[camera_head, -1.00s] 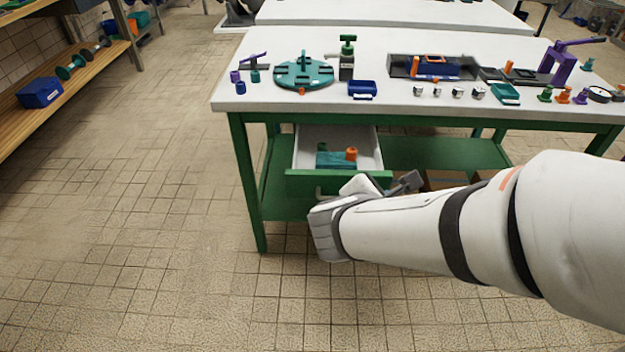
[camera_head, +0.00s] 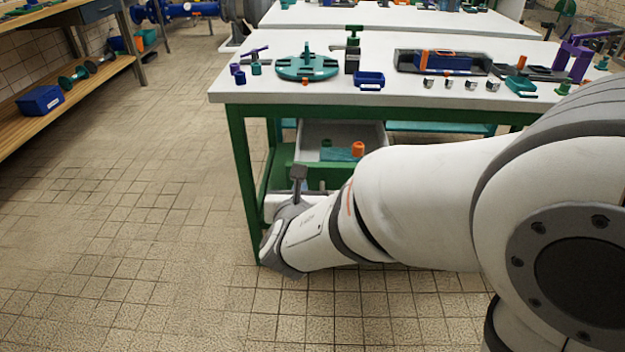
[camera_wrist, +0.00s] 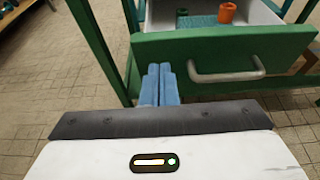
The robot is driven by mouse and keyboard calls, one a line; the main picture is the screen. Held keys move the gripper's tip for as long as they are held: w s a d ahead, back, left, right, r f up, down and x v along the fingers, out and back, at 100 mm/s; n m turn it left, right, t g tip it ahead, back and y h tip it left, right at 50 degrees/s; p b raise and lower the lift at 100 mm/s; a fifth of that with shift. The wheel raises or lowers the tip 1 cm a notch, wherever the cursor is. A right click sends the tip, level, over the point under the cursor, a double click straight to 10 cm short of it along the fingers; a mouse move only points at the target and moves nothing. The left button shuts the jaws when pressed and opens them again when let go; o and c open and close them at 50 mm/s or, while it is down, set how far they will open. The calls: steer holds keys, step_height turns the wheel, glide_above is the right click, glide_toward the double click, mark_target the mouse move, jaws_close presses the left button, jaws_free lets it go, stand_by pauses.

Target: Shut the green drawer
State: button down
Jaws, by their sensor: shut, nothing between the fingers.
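The green drawer (camera_wrist: 210,52) is pulled out under the workbench, with a green front and a grey bar handle (camera_wrist: 226,74). In the head view its pale inside (camera_head: 350,132) shows, while my arm hides most of its front. A teal piece and an orange cylinder (camera_wrist: 227,13) lie inside it. My gripper (camera_wrist: 160,70) is shut and empty, its blue fingertips close to the lower left part of the drawer front, left of the handle. I cannot tell whether they touch it. In the head view my arm hides the fingertips.
The white-topped workbench (camera_head: 300,96) has green legs and carries several tools and small parts, including a teal round fixture (camera_head: 307,67) and a blue bin (camera_head: 369,81). A wooden shelf (camera_head: 90,85) stands at left. The tiled floor between is clear.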

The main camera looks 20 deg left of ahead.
steer(key=shift+w+a+b, duration=0.2)
steer(key=shift+w+a, duration=0.05)
steer(key=shift+w, duration=0.8)
steer(key=shift+w+a+b, duration=0.2)
steer(key=shift+w+a, duration=0.05)
steer(key=shift+w, duration=0.75)
